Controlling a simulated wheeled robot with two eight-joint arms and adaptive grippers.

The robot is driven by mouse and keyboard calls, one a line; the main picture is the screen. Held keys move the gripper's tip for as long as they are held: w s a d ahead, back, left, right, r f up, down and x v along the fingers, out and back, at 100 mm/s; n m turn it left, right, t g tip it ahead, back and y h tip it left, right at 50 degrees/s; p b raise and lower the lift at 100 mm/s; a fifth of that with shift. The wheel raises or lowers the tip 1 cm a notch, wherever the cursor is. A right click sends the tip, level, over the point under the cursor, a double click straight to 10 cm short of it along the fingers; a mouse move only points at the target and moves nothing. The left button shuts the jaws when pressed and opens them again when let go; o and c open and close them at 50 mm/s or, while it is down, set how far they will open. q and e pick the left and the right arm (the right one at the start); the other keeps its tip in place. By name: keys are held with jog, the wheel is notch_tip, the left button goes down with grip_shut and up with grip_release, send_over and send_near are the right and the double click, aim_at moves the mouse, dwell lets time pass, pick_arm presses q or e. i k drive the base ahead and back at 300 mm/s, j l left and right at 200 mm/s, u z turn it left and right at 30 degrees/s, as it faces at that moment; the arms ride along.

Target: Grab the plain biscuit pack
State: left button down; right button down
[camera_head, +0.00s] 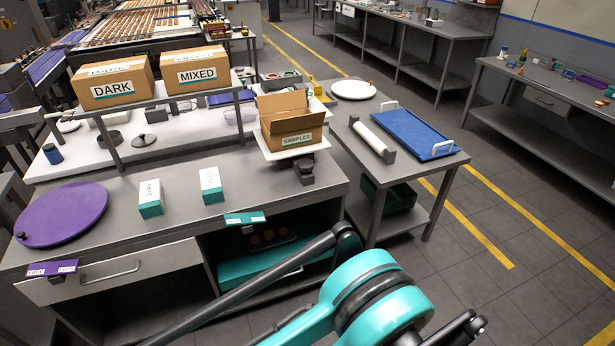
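Two upright white packs with teal bases stand on the grey counter, a left pack (150,199) and a right pack (211,186). They are a little apart, and their small lettering is too small to read, so I cannot tell which is the plain one. Nothing is touching either pack. My teal and dark arm crosses the bottom middle, in front of the counter. A dark jointed part at the bottom edge may belong to my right gripper (474,326); its fingers cannot be made out. My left gripper is not in view.
A purple disc (62,214) lies left on the counter. Boxes marked DARK (112,82) and MIXED (195,72) stand on the shelf behind. An open SAMPLES box (290,122) is right of the packs. A blue tray (413,130) lies on the right table. Bare counter surrounds the packs.

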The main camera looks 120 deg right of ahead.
aim_at(213, 193)
jog(key=k+l+z, duration=0.1)
jog(key=z, duration=3.1)
jog(key=i+j+z, duration=0.1)
jog(key=i+z, duration=0.35)
jog(key=i, duration=1.25)
